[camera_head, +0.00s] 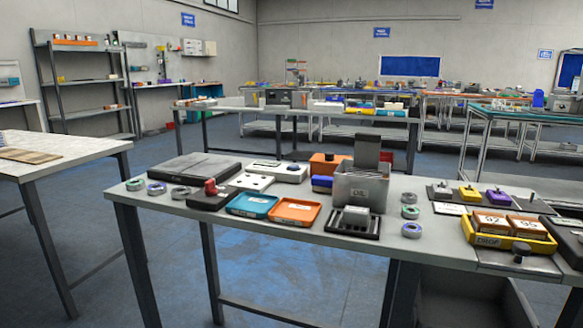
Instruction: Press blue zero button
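No button with a readable zero mark can be made out in the head view. A flat dark grey platform device (195,167) lies at the left back of the workbench (335,240), with a small label on its front edge. A blue block (322,183) sits in front of an orange box near the bench's middle. A red knob-like part (211,187) stands on a black base to the right of the platform's front. Whether any of these carries the button is too small to tell. Neither of my grippers is in view.
A blue tray (252,205) and an orange tray (296,210) lie near the front edge. A grey metal bin (359,192) stands right of them. A yellow tray (509,236) holds numbered boxes at the right. Several tape-like rings lie around. Another table (60,150) stands left.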

